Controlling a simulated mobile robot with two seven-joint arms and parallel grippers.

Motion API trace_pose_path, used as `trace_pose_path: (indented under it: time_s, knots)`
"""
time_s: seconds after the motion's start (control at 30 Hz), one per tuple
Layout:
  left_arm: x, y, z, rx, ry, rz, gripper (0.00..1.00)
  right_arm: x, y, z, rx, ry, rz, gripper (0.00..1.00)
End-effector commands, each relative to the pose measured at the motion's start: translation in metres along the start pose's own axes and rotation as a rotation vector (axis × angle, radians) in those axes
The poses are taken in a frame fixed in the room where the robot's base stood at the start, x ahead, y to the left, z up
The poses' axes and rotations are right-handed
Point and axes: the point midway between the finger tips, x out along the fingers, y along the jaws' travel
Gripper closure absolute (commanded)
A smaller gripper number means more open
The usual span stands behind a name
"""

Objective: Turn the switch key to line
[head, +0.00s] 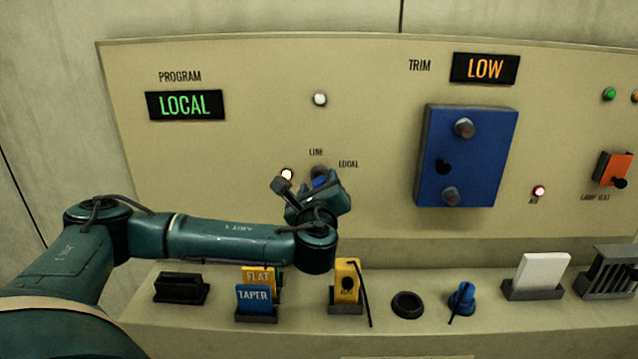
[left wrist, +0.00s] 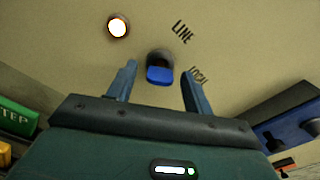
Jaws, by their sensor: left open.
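The switch key (left wrist: 160,74) is a blue-headed key in a dark round lock on the beige panel, below the LINE and LOCAL labels. In the head view its blue head (head: 320,181) shows just past my wrist, partly hidden. My left gripper (left wrist: 158,80) is open, with one finger on each side of the key head and a gap on both sides. In the head view my left gripper (head: 318,190) is at the panel, its fingers mostly hidden by the wrist. The program display (head: 185,105) reads LOCAL in green. My right gripper is not in view.
A lit white lamp (head: 287,174) is left of the key. A blue plate (head: 466,155) with knobs is on the right. The ledge below holds a yellow tag (head: 347,284), a blue TAPER tag (head: 255,298), a blue knob (head: 462,297) and a white card (head: 542,272).

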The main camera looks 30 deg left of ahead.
Motion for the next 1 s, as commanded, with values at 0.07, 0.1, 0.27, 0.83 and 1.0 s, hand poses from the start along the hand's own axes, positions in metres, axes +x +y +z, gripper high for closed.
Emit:
trace_pose_path:
  time_s: [0.07,0.1,0.27,0.83,1.0]
  knots:
    - [0.0007,-0.0001,-0.0003,0.0,0.0,0.0,0.49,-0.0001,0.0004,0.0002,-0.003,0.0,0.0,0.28]
    - [0.0007,-0.0001,-0.0004,0.0,0.001,-0.001,0.49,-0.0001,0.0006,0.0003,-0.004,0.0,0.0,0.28]
    - [0.0004,-0.0001,-0.0004,0.0,0.001,-0.001,0.52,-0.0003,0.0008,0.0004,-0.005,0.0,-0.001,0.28]
    - [0.0001,0.0002,-0.0006,0.0,0.001,0.0,0.94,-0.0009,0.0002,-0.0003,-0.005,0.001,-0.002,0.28]
    - [-0.0001,0.001,-0.0019,-0.019,0.002,0.001,0.94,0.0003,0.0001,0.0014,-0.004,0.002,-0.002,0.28]
